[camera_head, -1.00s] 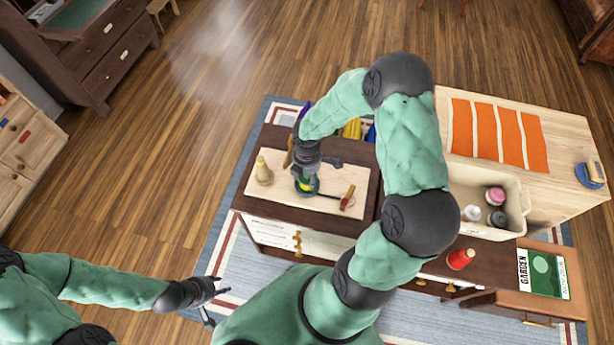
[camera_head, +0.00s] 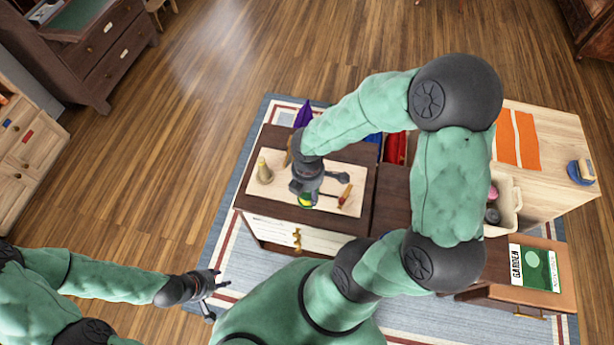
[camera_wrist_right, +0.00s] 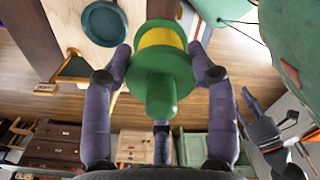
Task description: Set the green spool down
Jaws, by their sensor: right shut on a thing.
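The green spool (camera_head: 305,201), with a yellow band, shows just below my right gripper (camera_head: 312,190) in the head view. In the right wrist view the spool (camera_wrist_right: 162,78) sits between the fingertips, which are shut on it. It is over the front part of the pale board (camera_head: 258,205) on the dark cabinet; whether it touches the board is hidden. A round teal dish (camera_wrist_right: 103,22) shows beyond the fingers in the wrist view. My left gripper (camera_head: 213,290) is open and empty, apart from the cabinet at the lower left.
A cream bottle-like piece (camera_head: 264,172) stands on the board's left side. A red-tipped item (camera_head: 345,195) lies close to the right of my right gripper. A cream bin (camera_head: 514,205) and a wooden table with an orange striped cloth (camera_head: 516,138) are further right.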

